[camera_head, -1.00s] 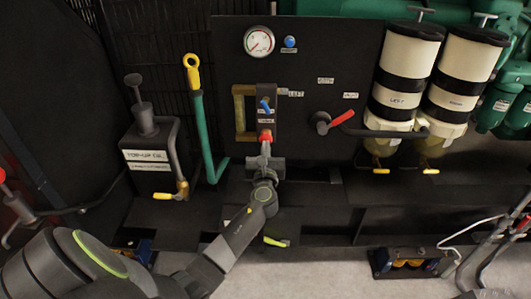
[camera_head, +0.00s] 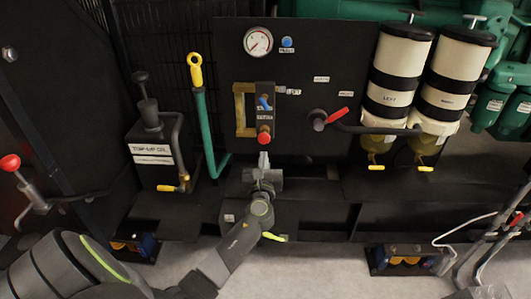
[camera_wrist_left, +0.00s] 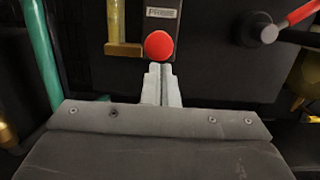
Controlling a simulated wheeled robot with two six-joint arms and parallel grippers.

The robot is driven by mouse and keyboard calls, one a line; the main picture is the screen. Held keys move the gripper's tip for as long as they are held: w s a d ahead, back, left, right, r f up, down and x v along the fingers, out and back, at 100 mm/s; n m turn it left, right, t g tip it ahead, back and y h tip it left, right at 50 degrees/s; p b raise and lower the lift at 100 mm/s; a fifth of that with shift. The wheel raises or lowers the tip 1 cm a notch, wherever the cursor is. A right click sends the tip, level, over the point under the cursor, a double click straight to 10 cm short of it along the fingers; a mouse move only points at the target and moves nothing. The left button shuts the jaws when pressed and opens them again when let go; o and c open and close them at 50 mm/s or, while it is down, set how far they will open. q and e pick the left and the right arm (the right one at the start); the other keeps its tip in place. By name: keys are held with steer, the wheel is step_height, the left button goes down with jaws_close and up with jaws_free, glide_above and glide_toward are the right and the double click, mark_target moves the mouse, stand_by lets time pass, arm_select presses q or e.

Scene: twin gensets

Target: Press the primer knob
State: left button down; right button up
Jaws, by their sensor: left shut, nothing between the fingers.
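The primer knob (camera_head: 264,138) is a round red knob at the lower end of a narrow dark plate on the black panel. In the left wrist view the red knob (camera_wrist_left: 158,45) sits under a label that seems to read "PRIME". My left gripper (camera_head: 263,155) is shut and empty, its fingertips just below the knob in the head view. In the left wrist view the closed fingertips (camera_wrist_left: 160,68) point up at the knob's lower edge; I cannot tell whether they touch it. My right gripper is not in view.
A blue lever (camera_head: 264,104) sits above the knob, beside a brass-coloured sight tube (camera_head: 239,110). A red-handled valve (camera_head: 333,116) is to the right. A green hose (camera_head: 205,135) with a yellow ring runs on the left. White filter canisters (camera_head: 402,60) stand at the right.

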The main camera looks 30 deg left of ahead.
arm_select(q)
steer(key=v, duration=0.7)
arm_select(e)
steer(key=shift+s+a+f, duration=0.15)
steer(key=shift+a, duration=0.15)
arm_select(q)
steer(key=shift+f, duration=0.1)
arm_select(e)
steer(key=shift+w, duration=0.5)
